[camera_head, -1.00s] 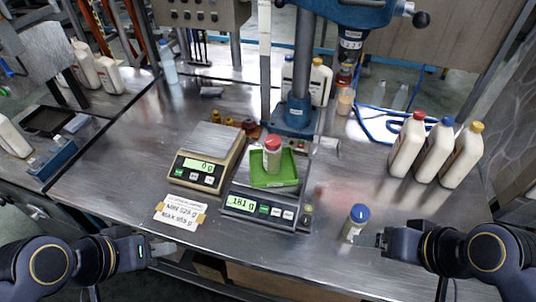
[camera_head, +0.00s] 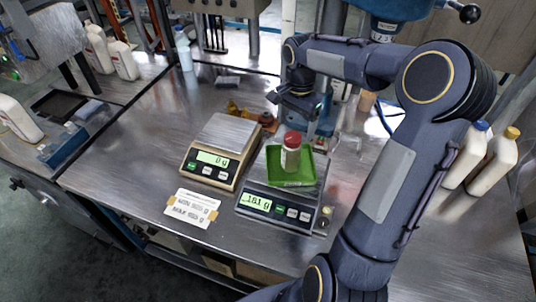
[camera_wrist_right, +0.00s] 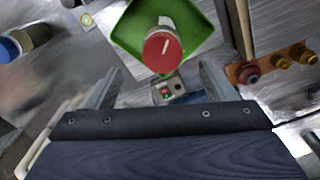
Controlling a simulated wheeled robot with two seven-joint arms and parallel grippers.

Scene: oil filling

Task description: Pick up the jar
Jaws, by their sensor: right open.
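A jar with a red lid (camera_head: 291,151) stands upright in a green tray (camera_head: 309,178) on the right-hand scale (camera_head: 252,191), whose display reads 181 g. In the right wrist view the red lid (camera_wrist_right: 163,47) is seen from above, with the green tray (camera_wrist_right: 197,30) around it. My right gripper (camera_head: 304,108) is behind the jar in the head view, apart from it. In the right wrist view its two fingers (camera_wrist_right: 161,70) are spread with nothing between them, and the jar is just beyond their tips. My left gripper is not in view.
A second scale (camera_head: 206,159) reading 0 g stands left of the tray. A blue-lidded jar (camera_wrist_right: 25,42) shows in the wrist view. Brass fittings (camera_wrist_right: 280,62) lie near the press base. White bottles (camera_head: 492,163) stand at the right. My right arm hides much of the right side.

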